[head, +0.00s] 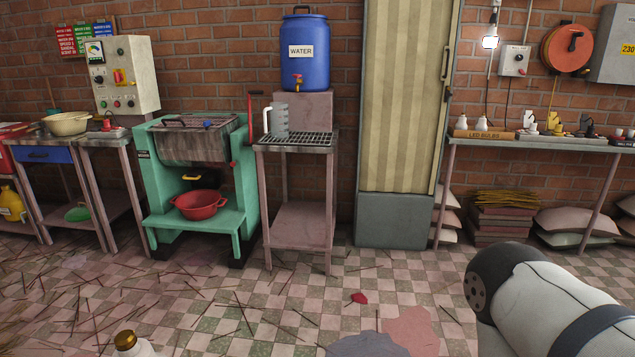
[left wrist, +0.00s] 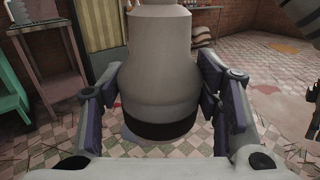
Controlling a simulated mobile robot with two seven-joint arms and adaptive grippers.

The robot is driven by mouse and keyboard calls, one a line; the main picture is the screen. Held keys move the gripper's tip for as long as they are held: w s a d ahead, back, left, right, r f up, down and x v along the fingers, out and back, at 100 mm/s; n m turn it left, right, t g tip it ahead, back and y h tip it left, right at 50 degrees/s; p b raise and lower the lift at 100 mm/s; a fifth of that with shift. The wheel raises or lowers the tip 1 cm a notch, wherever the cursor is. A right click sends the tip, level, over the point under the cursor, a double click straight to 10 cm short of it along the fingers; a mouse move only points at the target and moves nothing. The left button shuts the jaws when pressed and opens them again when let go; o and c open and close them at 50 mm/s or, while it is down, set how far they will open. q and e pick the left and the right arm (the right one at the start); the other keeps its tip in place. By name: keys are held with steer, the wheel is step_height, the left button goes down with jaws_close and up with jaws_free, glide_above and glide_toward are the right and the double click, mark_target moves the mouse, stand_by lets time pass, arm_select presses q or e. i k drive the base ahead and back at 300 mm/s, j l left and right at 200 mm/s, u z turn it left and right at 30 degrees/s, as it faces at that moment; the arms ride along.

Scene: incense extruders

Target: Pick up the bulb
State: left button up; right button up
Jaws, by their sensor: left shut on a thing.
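My left gripper (left wrist: 165,80) shows in the left wrist view, its dark finger pads closed on both sides of a pale grey bulb (left wrist: 160,62). The bulb has a narrow neck towards the top of the picture and a wide body with a black band at its lower end. The neck's end is cut off by the frame. In the head view a white bulb top with a brass-coloured cap (head: 126,342) shows at the bottom edge, the rest cut off; it looks like the same bulb.
A box labelled LED bulbs (head: 485,134) with white bulbs stands on a wall shelf table (head: 520,147). A lit bulb (head: 490,42) hangs above. A green machine (head: 150,190), a stand (head: 300,195) and a cabinet (head: 405,220) line the wall. The floor has scattered sticks.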

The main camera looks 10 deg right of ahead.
mark_target(462, 124)
steer(key=i+l+z, duration=0.25)
steer(key=l+z, duration=0.25)
steer(key=i+l+z, duration=0.25)
steer(key=z, duration=0.2)
steer(key=i+l+z, duration=0.15)
steer(key=i+z, duration=0.35)
steer(key=i+l+z, duration=0.1)
steer(key=i+z, duration=0.15)
steer(key=i, duration=1.8)
steer(key=i+l+u, duration=0.1)
steer(key=i+u, duration=0.3)
steer(key=i+l+u, duration=0.4)
steer(key=i, duration=0.2)
steer(key=i+l+u, duration=0.9)
steer(key=l+u, duration=0.15)
steer(key=i+l+u, duration=0.15)
steer(key=l+u, duration=0.15)
steer(key=l, duration=0.15)
